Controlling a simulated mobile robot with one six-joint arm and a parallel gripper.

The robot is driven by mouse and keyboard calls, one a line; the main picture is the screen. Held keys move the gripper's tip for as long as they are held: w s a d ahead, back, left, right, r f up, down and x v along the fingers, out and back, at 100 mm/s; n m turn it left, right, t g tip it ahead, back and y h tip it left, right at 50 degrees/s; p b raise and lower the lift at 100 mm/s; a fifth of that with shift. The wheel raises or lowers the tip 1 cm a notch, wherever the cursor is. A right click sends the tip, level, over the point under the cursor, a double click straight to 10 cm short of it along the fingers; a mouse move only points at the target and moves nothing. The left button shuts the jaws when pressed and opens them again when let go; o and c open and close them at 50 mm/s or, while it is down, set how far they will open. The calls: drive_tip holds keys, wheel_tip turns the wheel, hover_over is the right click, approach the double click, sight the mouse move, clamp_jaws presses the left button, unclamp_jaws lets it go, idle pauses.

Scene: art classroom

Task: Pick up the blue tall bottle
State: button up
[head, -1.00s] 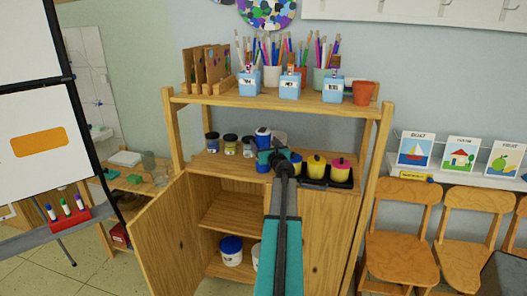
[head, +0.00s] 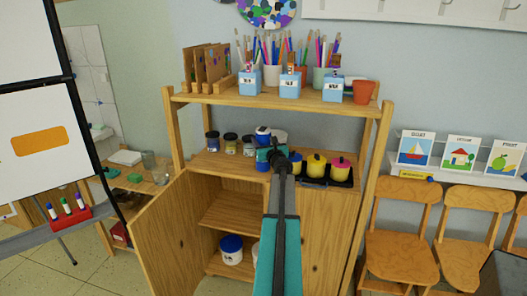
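The blue tall bottle (head: 263,135) stands upright on the middle shelf of the wooden unit, with its top showing above my gripper and a bit of its blue base below it. My gripper (head: 265,156) is at the bottle's middle and overlaps it in the picture. The gripper and my arm hide part of the bottle. I cannot tell whether the fingers touch it or how far apart they are.
Several small paint jars (head: 230,143) stand left of the bottle. A dark tray (head: 341,183) with yellow and pink pots is close on its right. The top shelf (head: 225,98) carries pencil cups and boxes. A cabinet door (head: 166,238) hangs open below left.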

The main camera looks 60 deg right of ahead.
drive_tip(key=c, duration=1)
drive_tip(key=shift+c, duration=0.2)
drive_tip(key=shift+r, duration=0.15)
drive_tip(key=shift+r, duration=0.75)
wheel_tip(320, 180, up, 2)
drive_tip(key=shift+r, duration=0.1)
drive_tip(key=s+a, duration=0.2)
drive_tip(key=s, duration=0.5)
drive_tip(key=s+a+r+b, duration=0.1)
drive_tip(key=s+a, duration=0.2)
drive_tip(key=s, duration=0.5)
drive_tip(key=shift+a, duration=0.35)
